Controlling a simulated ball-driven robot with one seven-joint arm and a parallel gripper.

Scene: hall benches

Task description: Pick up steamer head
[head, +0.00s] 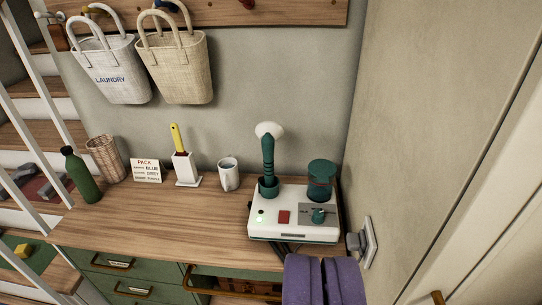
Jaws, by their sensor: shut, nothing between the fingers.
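The steamer head seems to be the pale rounded head (269,130) on a dark green ribbed handle (268,158). It stands upright in a dark green holder (268,187) at the left rear of a white base unit (293,237). The base unit sits at the right end of the wooden counter, with a red switch (284,217), a green knob (318,215) and a dark green canister (320,178).
A white mug (228,175), white brush stand (188,178), card (146,170), wicker cup (105,158) and green bottle (80,175) stand left along the counter (160,218). A wall (400,130) rises close on the right.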

